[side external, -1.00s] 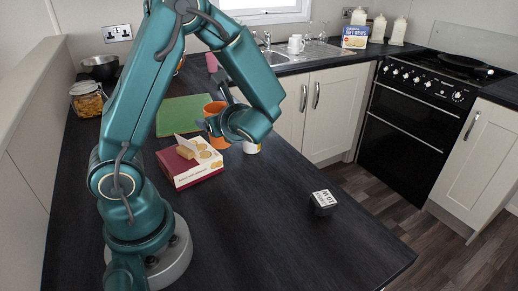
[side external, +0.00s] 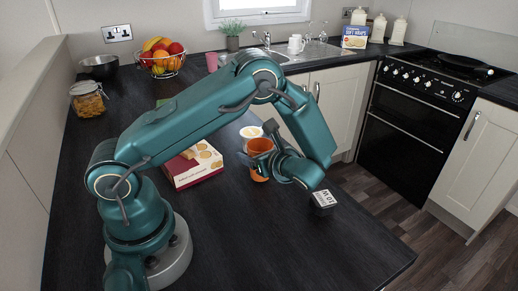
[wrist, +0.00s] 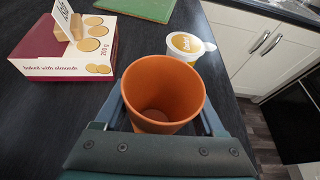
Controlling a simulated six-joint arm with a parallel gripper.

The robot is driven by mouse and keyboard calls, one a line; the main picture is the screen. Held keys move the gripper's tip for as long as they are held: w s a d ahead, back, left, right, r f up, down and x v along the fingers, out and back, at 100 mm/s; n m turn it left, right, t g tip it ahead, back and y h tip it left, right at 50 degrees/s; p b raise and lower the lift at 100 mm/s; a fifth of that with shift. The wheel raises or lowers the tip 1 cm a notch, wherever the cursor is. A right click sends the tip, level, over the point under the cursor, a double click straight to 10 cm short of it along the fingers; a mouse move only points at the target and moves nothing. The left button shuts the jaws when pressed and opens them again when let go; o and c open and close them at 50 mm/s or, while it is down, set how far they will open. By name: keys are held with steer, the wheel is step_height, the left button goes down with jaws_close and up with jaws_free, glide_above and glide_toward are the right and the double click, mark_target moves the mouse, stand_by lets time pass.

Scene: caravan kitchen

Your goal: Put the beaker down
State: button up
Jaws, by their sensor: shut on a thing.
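The orange beaker (side external: 259,148) is upright between the fingers of my gripper (side external: 262,160), over the dark worktop (side external: 240,220) to the right of the biscuit box. The wrist view looks down into the open, empty beaker (wrist: 162,88), with a finger of my gripper (wrist: 165,118) on each side of it. The gripper is shut on the beaker. I cannot tell whether the beaker's base touches the worktop.
The biscuit box (side external: 190,170) stands left of the beaker. A white tub with a yellow lid (wrist: 188,46) stands just behind it. A small dark box with a white top (side external: 323,202) lies to the right, near the worktop's edge. The front worktop is clear.

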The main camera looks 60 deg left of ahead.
steer(key=shift+f, duration=0.3)
steer(key=o, duration=1.3)
steer(key=shift+f, duration=0.1)
